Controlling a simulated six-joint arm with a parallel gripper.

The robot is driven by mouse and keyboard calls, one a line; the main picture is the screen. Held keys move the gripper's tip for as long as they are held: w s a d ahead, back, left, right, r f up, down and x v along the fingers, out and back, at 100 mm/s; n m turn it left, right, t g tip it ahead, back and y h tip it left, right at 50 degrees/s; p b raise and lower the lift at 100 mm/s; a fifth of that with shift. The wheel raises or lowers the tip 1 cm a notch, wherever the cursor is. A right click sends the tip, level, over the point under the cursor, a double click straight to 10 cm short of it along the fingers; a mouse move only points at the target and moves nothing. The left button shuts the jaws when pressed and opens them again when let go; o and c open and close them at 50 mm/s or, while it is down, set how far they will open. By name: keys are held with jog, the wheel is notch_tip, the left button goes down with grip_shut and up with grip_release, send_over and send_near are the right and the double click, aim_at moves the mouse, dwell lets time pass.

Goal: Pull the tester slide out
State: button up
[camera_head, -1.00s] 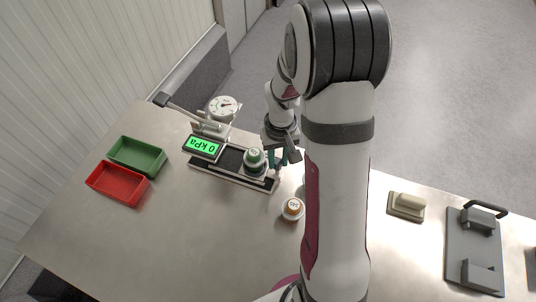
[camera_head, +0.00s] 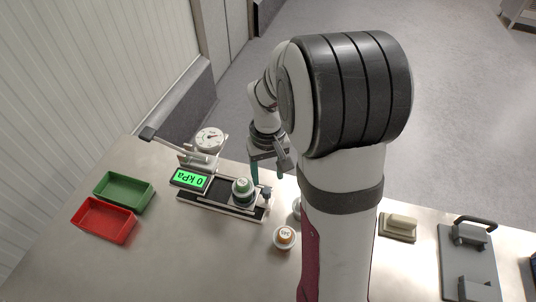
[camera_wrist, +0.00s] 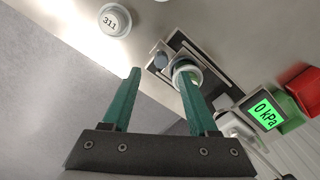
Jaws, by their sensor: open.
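The tester has a green display (camera_head: 188,180) reading 0 kPa and a dark track (camera_head: 210,203). Its slide (camera_head: 243,204) carries a round weight-like piece with a green top (camera_head: 242,186), near the track's right end. A dark blue knob (camera_head: 266,193) stands at that end; it also shows in the wrist view (camera_wrist: 160,60). My gripper (camera_head: 268,172) is open and empty, with teal fingers, just behind the knob end. In the wrist view my gripper (camera_wrist: 156,74) has the knob beyond and roughly between its fingertips, with no contact visible.
A dial gauge (camera_head: 209,139) and a lever (camera_head: 165,141) stand behind the display. Green (camera_head: 124,190) and red (camera_head: 104,220) trays lie left. A beige block (camera_head: 398,226) and a grey fixture (camera_head: 468,260) are right.

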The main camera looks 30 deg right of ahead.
notch_tip(320, 180, up, 9)
